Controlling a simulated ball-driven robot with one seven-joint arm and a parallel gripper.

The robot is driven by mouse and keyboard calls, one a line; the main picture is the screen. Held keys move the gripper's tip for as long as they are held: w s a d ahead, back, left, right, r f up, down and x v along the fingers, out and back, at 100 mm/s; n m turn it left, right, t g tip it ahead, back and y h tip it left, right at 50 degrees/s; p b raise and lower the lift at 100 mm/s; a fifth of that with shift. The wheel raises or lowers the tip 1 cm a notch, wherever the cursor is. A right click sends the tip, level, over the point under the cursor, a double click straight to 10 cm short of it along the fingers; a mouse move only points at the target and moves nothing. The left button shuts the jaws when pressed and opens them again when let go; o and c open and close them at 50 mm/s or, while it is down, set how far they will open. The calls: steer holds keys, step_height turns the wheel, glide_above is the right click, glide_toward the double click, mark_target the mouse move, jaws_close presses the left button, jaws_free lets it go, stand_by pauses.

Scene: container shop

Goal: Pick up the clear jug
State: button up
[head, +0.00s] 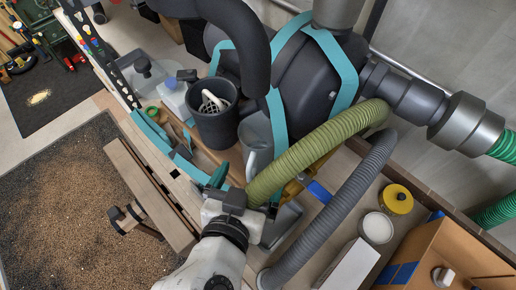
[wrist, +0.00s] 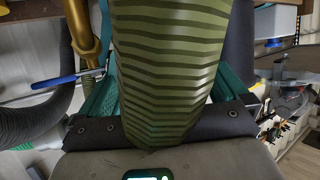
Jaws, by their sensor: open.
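The clear jug (head: 257,133) looks greyish and see-through in the head view. It stands on the wooden bench, right of a dark grey bin and just left of a green ribbed hose, with its handle toward me. My gripper (head: 244,190) is open, at the near side of the jug and beside the hose's lower end; I cannot tell whether it touches either. In the wrist view, the green ribbed hose (wrist: 172,65) fills the middle between the teal fingers of my gripper (wrist: 165,100). I cannot make out the jug there; the hose may hide it.
The dark bin (head: 215,122) holds a white slotted tool. A grey hose (head: 335,205) curves right of the green one. A black machine with teal straps (head: 310,80) stands behind. A yellow-lidded tub (head: 396,198) and a cardboard box (head: 440,255) are at right. A brown mat (head: 70,215) lies left.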

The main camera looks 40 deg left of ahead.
mark_target(255, 158)
steer(key=shift+a+p+x, duration=0.2)
steer(key=shift+p+x, duration=0.55)
steer(key=shift+x, duration=2.3)
steer(key=shift+s+r, duration=0.1)
steer(key=c, duration=1.1)
steer(key=shift+r, duration=0.25)
